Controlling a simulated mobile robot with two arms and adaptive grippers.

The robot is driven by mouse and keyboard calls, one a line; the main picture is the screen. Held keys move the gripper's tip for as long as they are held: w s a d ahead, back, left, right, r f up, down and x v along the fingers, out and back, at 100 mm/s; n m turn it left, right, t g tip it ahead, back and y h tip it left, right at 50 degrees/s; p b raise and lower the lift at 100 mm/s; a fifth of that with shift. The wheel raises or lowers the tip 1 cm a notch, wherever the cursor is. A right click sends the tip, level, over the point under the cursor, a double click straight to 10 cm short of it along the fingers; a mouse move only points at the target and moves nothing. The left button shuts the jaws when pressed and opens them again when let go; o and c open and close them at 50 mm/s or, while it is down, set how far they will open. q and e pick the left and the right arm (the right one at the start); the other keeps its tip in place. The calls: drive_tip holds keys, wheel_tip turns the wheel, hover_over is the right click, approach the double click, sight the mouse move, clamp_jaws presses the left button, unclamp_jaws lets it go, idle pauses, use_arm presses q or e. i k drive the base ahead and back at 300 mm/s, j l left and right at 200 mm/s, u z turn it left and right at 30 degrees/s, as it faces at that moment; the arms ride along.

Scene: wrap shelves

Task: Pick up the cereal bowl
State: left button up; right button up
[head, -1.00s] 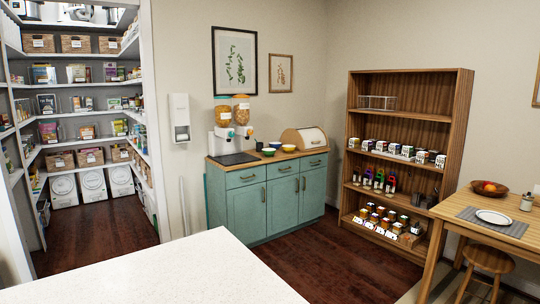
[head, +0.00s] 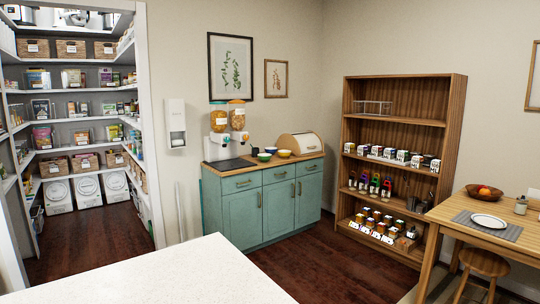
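Several small bowls stand on the wooden top of the teal cabinet, between the cereal dispenser (head: 219,146) and the bread box (head: 301,144). A green or blue bowl (head: 264,157) is at the front left, a yellowish bowl (head: 284,154) is to its right, and a darker one (head: 271,150) sits behind them. They are too small to tell which one is the cereal bowl. The dispenser has two clear canisters with orange-brown contents. Neither of my grippers is in view.
A white counter (head: 175,276) fills the near foreground. The teal cabinet (head: 241,217) stands beyond it, with dark wood floor (head: 318,262) to its right. A wooden shelf (head: 399,80), a table (head: 463,205) and a stool (head: 484,262) stand on the right. A pantry opens on the left.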

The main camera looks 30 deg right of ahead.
sight(265, 158)
drive_tip(key=z, duration=0.85)
drive_tip(key=i+l+z, duration=0.25)
drive_tip(key=l, duration=0.2)
drive_tip(key=l+z, duration=0.2)
drive_tip(key=l, duration=0.3)
drive_tip(key=i+l+z, duration=0.25)
drive_tip(key=l, duration=0.15)
drive_tip(key=i+l+z, duration=0.2)
drive_tip(key=i+l, duration=0.4)
drive_tip(key=i, duration=0.2)
drive_tip(key=i+l, duration=0.45)
drive_tip(key=i, duration=0.15)
drive_tip(key=i+j+u, duration=0.2)
drive_tip(key=i+u, duration=0.2)
drive_tip(key=i+j+u, duration=0.15)
drive_tip(key=i+u, duration=0.5)
drive_tip(key=u, duration=0.2)
drive_tip(key=i+l+u, duration=0.1)
drive_tip(key=i+u, duration=0.5)
drive_tip(key=i, duration=1.45)
